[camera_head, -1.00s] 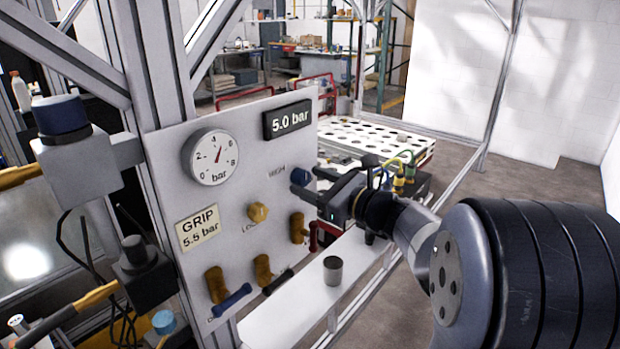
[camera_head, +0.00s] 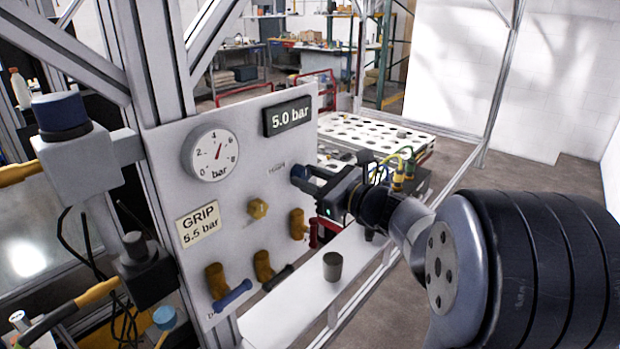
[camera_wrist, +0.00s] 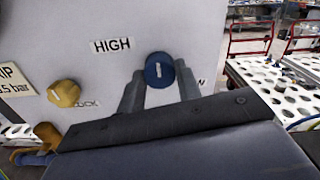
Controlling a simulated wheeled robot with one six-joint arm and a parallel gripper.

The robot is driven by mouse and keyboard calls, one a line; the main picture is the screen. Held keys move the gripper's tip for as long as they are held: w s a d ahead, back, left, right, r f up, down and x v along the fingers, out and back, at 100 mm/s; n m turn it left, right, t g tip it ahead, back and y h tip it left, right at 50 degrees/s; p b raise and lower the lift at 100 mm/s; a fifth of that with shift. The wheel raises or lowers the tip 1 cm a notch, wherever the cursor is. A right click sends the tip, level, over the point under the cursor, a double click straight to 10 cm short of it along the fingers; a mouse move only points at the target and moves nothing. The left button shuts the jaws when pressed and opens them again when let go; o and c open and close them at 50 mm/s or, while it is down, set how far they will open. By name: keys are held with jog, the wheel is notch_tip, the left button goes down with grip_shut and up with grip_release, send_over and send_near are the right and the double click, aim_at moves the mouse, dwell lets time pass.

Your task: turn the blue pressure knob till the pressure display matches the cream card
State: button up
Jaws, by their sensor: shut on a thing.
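The blue pressure knob (camera_wrist: 159,68) is on the white panel, right of the HIGH label; its white mark points about straight up. It also shows in the head view (camera_head: 299,172). My gripper (camera_wrist: 160,85) is shut on it, one finger on each side. The pressure display (camera_head: 288,116) reads 5.0 bar. The cream card (camera_head: 199,223) reads GRIP 5.5 bar. The round gauge (camera_head: 211,154) has a red needle tilted slightly right of upright.
A yellow knob (camera_head: 257,208) sits left of and below the blue knob. Several brass valves with handles (camera_head: 216,280) line the lower panel. A grey cup (camera_head: 332,266) stands on the white ledge (camera_head: 290,312). A perforated white table (camera_head: 350,130) lies behind.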

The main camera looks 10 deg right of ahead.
jog(key=shift+r+m+p, duration=0.2)
jog(key=shift+m+p, duration=0.65)
jog(key=shift+m, duration=0.25)
jog(key=shift+f+m+p, duration=0.15)
jog(key=shift+m+p, duration=0.6)
jog(key=shift+m, duration=0.65)
jog(key=o, duration=1)
jog(key=shift+c, duration=0.2)
jog(key=shift+s, duration=0.15)
jog(key=b+v, duration=0.2)
jog(key=v, duration=0.8)
jog(key=shift+s+d, duration=0.2)
jog(key=shift+s, duration=0.05)
jog(key=shift+w, duration=0.1)
